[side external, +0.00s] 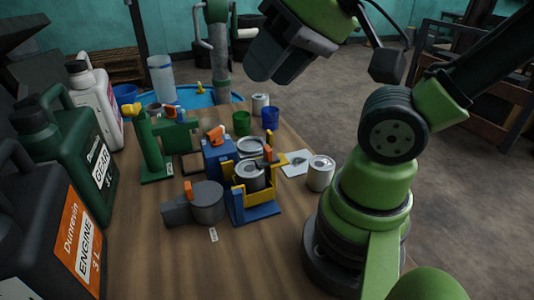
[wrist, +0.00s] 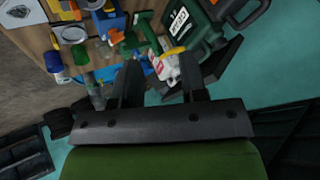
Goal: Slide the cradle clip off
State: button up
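A blue cradle base (side external: 255,214) with a yellow frame (side external: 262,191) around a metal can (side external: 249,174) stands near the table's middle. A yellow piece with an upright orange tab (side external: 268,153) sits at the frame's back right. It may be the cradle clip, but I cannot tell for sure. My gripper (side external: 266,72) is high above and behind the cradle, well apart from it. In the wrist view its two dark fingers (wrist: 160,82) are spread with nothing held between them. The cradle is not clearly identifiable in that view.
A grey round fixture (side external: 207,202) with an orange tab is left of the cradle. A blue block (side external: 217,157), a green stand (side external: 155,150) and a loose can (side external: 320,173) are nearby. Large jugs (side external: 82,160) line the left edge. The front of the table (side external: 180,265) is clear.

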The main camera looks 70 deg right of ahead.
jog(key=w+d+f+m+g+h, duration=0.2)
jog(key=w+d+f+m+g, duration=0.1)
jog(key=w+d+f, duration=0.1)
jog(key=m+g, duration=0.2)
jog(key=g, duration=0.3)
send_near(267, 146)
jog(key=shift+s+a+f, duration=0.2)
jog(key=shift+f, duration=0.35)
notch_tip(267, 146, down, 9)
jog(key=shift+s+d, duration=0.1)
jog(key=shift+s, duration=0.05)
jog(key=shift+c, duration=0.2)
grip_shut()
